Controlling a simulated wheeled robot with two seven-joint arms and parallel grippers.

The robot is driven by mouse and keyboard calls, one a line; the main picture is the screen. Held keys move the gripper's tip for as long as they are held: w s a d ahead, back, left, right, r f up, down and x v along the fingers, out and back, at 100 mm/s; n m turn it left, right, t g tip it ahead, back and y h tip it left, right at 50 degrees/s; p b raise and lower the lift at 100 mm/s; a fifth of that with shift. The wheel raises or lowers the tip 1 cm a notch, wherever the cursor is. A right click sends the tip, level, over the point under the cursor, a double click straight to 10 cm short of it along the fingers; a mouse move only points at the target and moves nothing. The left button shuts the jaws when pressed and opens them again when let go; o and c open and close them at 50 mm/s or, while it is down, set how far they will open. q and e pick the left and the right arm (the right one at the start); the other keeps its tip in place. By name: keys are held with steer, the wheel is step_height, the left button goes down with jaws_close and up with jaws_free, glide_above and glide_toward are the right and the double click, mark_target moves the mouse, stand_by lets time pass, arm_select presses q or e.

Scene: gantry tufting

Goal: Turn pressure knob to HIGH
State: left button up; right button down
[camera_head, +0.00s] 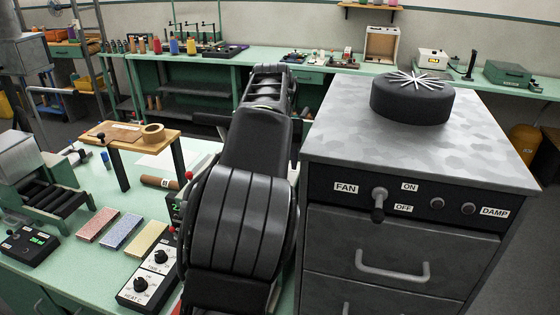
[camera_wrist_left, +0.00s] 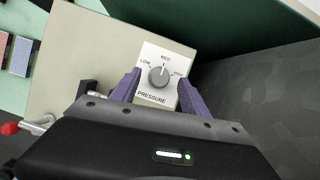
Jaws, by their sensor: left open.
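The pressure knob (camera_wrist_left: 159,76) is a round grey knob on a white plate (camera_wrist_left: 155,98) marked LOW, MED, HIGH and PRESSURE. Its pale pointer line appears to point up toward MED. My left gripper (camera_wrist_left: 160,82) is open, with one purple finger on each side of the knob in the wrist view. Nothing is between the fingers except the knob in line with them; I cannot tell whether they touch it. In the head view my black arm fills the middle, and neither the pressure knob nor the left gripper shows. My right gripper is in neither view.
In the wrist view a red-tipped lever (camera_wrist_left: 10,128) is at left, and a dark green surface (camera_wrist_left: 230,22) lies beyond the plate. In the head view a grey cabinet (camera_head: 395,255) stands close right of the arm. A HEAT C box (camera_head: 148,280) and colored swatches (camera_head: 121,230) lie left.

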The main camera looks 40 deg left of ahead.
arm_select(q)
steer(key=shift+w+a+f, duration=0.1)
steer(key=shift+w+f, duration=0.15)
steer(key=shift+f, duration=0.45)
jaws_close()
